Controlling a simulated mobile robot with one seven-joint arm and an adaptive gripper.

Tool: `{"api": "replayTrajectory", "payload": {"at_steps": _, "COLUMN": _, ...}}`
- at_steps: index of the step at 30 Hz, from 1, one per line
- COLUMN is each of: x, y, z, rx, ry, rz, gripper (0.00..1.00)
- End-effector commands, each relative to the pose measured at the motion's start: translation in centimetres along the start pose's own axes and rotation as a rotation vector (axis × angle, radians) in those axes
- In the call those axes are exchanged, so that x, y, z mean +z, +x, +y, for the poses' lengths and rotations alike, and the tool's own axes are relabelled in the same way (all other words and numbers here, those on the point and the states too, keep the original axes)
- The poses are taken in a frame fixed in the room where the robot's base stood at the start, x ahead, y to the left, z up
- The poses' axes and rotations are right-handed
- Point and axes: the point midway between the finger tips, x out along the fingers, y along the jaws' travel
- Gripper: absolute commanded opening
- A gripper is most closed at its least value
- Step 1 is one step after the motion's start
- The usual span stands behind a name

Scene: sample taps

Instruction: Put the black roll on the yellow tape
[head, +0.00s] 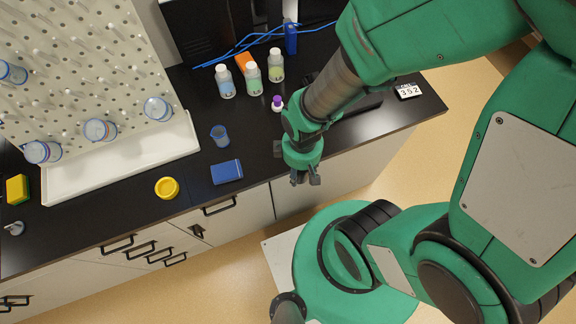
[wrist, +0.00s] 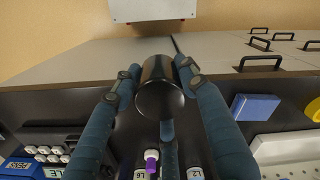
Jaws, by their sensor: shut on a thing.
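The black roll (wrist: 160,92) is a dark, shiny cylinder between the blue fingers of my gripper (wrist: 158,74) in the wrist view. My gripper is shut on it. In the head view my gripper (head: 305,179) is at the front edge of the black bench, right of the yellow tape, and the roll cannot be made out there. The yellow tape (head: 167,188) is a round yellow ring lying flat near the bench's front edge, with nothing on top of it.
A blue box (head: 227,172) lies between the tape and my gripper, with a blue cup (head: 220,136) behind it. A white drying rack (head: 122,157) is behind the tape. A yellow-green sponge (head: 18,189) is far left.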

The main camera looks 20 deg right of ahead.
Motion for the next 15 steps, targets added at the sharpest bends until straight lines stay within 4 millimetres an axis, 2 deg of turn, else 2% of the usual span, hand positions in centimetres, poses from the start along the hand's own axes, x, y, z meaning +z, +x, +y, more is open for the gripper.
{"api": "replayTrajectory", "payload": {"at_steps": 15, "x": -0.61, "y": -0.17, "z": -0.2, "rx": 0.0, "ry": -0.033, "rz": 0.0, "gripper": 0.14}}
